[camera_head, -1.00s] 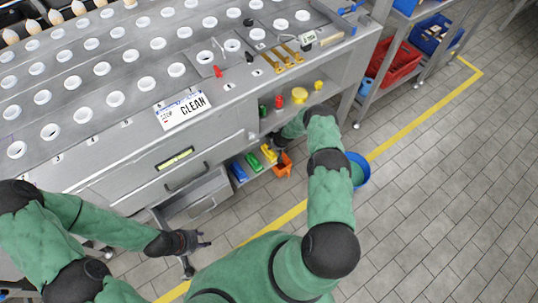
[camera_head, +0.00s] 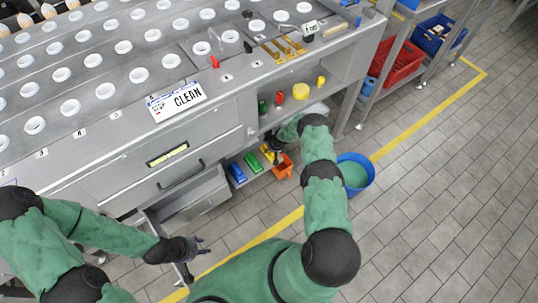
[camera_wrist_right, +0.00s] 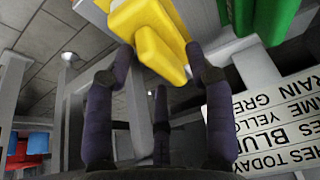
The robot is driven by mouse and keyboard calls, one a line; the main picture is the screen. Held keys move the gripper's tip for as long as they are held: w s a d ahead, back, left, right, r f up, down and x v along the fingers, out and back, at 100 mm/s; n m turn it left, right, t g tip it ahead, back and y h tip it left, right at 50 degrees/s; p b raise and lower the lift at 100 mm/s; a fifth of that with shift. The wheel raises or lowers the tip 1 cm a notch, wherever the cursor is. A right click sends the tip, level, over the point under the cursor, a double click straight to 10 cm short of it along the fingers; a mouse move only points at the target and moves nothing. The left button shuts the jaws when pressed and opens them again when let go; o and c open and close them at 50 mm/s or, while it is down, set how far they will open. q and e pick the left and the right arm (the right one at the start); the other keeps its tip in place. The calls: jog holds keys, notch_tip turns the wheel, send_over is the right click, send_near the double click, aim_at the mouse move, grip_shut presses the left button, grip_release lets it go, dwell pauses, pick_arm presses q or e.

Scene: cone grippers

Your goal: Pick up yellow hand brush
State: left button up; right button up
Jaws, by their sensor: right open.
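The yellow hand brush (camera_head: 265,152) is on the low shelf under the workbench, partly hidden by my right gripper in the head view. It shows large at the top of the right wrist view (camera_wrist_right: 150,28). My right gripper (camera_wrist_right: 162,62) is open, with its fingertips on either side of the brush's near end. I cannot tell whether they touch it. In the head view the right gripper (camera_head: 276,150) is mostly hidden by its own arm. My left gripper (camera_head: 200,246) looks open and empty, beside the open drawer.
A green brush (camera_head: 252,162) and a blue one (camera_head: 236,173) lie left of the yellow one. An orange container (camera_head: 283,168) is close on the right. A blue bucket (camera_head: 367,182) stands on the floor. A printed sign (camera_wrist_right: 268,125) shows in the wrist view.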

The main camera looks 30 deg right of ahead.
grip_shut()
jog(key=shift+r, duration=0.1)
dwell(0.4)
jog(key=shift+w+r+p, duration=0.1)
jog(key=shift+r+p, duration=0.45)
jog(key=shift+r, duration=0.1)
notch_tip(320, 180, up, 2)
jog(key=shift+r+p, duration=0.1)
jog(key=shift+p, duration=0.65)
jog(key=s+a+r+p, duration=0.9)
jog(key=s+p, duration=0.1)
jog(key=p, duration=1.2)
jog(key=shift+s+p, duration=0.3)
jog(key=shift+p, duration=0.1)
